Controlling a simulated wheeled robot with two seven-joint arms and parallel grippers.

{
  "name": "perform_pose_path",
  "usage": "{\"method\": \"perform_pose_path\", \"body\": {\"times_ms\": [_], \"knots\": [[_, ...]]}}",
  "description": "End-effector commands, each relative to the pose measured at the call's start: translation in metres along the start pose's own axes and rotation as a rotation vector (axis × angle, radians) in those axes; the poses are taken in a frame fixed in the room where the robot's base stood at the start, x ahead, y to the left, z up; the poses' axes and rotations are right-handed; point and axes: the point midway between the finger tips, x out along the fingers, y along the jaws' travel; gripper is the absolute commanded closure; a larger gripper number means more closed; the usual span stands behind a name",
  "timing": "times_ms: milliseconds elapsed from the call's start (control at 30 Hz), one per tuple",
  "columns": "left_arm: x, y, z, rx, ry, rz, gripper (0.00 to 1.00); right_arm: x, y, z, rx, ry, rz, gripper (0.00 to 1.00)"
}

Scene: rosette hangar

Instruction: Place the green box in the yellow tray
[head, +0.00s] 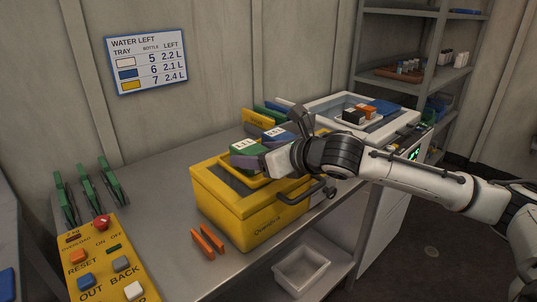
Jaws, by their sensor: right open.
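A green box (243,146) with a white label sits at the top of the yellow case (240,212), beside a blue labelled box (274,133). A yellow tray-like rim (256,182) shows at the case top, partly hidden by my gripper; I cannot tell whether the green box is inside it. My right gripper (271,140) is open above the case, one finger in front of the green box and the other behind the blue one. I cannot tell whether it touches either. My left gripper is out of view.
A yellow button panel (98,255) and green clips (87,190) are at left. Two orange strips (207,243) lie on the metal bench (160,225). A white bin (301,270) sits below.

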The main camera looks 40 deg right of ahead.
Motion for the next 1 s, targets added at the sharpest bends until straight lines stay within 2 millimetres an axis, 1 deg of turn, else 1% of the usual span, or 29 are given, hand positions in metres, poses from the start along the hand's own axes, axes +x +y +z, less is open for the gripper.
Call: {"method": "perform_pose_path", "body": {"times_ms": [133,233,300,433,667,700,767,1000], "knots": [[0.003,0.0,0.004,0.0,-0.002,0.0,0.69,-0.015,-0.002,-0.002,-0.006,0.002,-0.004,0.35],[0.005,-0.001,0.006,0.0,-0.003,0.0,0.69,-0.028,0.0,-0.003,-0.011,0.004,-0.001,0.35],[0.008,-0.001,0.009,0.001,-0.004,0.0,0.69,-0.033,-0.004,-0.003,-0.007,-0.001,-0.009,0.35],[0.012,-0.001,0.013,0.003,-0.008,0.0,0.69,-0.043,-0.007,-0.002,-0.006,-0.004,-0.014,0.35],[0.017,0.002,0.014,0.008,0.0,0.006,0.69,-0.058,0.001,-0.004,-0.01,0.006,0.0,0.35],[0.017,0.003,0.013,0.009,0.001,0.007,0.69,-0.063,0.002,0.001,-0.014,-0.002,0.002,0.35],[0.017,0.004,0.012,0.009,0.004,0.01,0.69,-0.069,0.003,0.002,-0.016,-0.005,0.003,0.35],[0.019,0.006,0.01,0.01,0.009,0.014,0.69,-0.096,0.001,0.001,-0.008,-0.002,0.0,0.35]]}}
